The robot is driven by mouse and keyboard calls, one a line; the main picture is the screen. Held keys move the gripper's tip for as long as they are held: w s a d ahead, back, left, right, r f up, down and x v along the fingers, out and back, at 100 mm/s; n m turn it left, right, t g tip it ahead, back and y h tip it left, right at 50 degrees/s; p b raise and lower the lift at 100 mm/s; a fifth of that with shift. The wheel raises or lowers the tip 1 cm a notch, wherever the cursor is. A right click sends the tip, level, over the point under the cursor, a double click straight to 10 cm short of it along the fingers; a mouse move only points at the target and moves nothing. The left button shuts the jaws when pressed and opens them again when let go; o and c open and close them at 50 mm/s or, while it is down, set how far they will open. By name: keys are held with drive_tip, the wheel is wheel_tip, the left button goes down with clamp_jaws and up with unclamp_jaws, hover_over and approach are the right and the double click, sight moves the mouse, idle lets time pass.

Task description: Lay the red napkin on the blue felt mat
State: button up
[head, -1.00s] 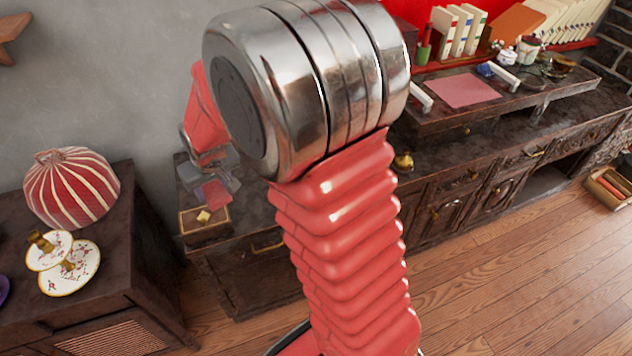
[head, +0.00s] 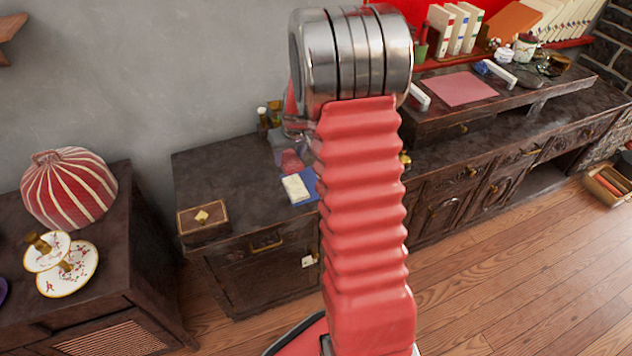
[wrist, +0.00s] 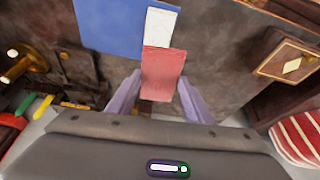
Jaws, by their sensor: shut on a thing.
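The red napkin (wrist: 163,75) is between the two fingers of my gripper (wrist: 160,80) in the wrist view. In the head view the red napkin (head: 291,160) shows just left of my arm, above the dark cabinet top. The blue felt mat (wrist: 105,25) is ahead of the fingers in the wrist view. In the head view the mat (head: 309,183) is partly hidden by my arm. A white folded piece (wrist: 160,27) lies on the mat, and the napkin's far edge overlaps its near end in the wrist picture. I cannot tell whether they touch.
A wooden box (head: 203,219) with a yellowish label stands at the cabinet's left end. A striped red cover (head: 70,190) and floral plates (head: 70,268) are on the left cabinet. Small bottles (head: 264,117) stand behind my gripper. The cabinet top between box and mat is clear.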

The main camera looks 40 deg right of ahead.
drive_tip(key=s+d+f, duration=0.1)
drive_tip(key=s+d, duration=0.1)
drive_tip(key=d, duration=0.4)
drive_tip(key=s+d+f+m, duration=0.1)
drive_tip(key=d, duration=0.5)
drive_tip(key=shift+s+f+h, duration=0.3)
drive_tip(key=shift+s, duration=0.05)
drive_tip(key=shift+d, duration=0.1)
drive_tip(key=shift+f, duration=3.1)
drive_tip(key=shift+f, duration=1.9)
drive_tip(key=o, duration=1)
drive_tip(key=shift+o, duration=0.2)
